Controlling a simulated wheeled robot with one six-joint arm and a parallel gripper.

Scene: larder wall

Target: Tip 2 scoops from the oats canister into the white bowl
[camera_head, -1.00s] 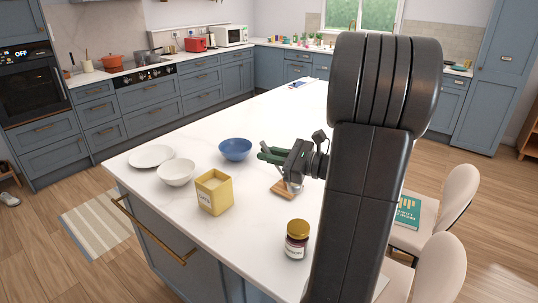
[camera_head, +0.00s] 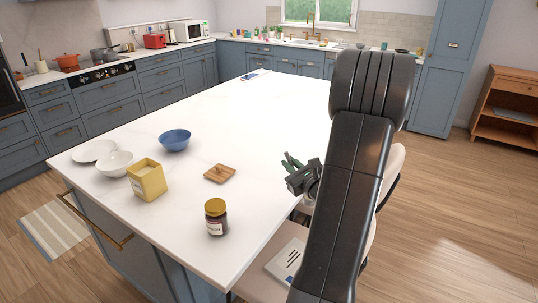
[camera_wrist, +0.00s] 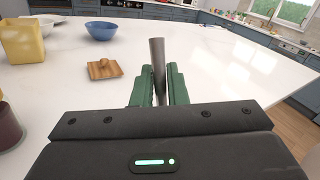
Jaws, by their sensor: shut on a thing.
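The yellow square oats canister (camera_head: 147,184) stands open on the white island, pale contents at its top; part of it shows at the left of the wrist view (camera_wrist: 20,42). The white bowl (camera_head: 114,165) is just behind and left of it and looks empty. My gripper (camera_head: 290,164) is by the island's right edge, well right of the canister. In the wrist view its green fingers (camera_wrist: 159,85) are shut on a grey rod-like handle (camera_wrist: 157,62), seemingly the scoop's. The scoop's head is not clearly visible.
A small wooden piece with a raised part (camera_head: 220,173) lies between canister and gripper. A blue bowl (camera_head: 174,140), a white plate (camera_head: 88,150) and a gold-lidded dark jar (camera_head: 215,220) stand nearby. Chairs line the island's right side.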

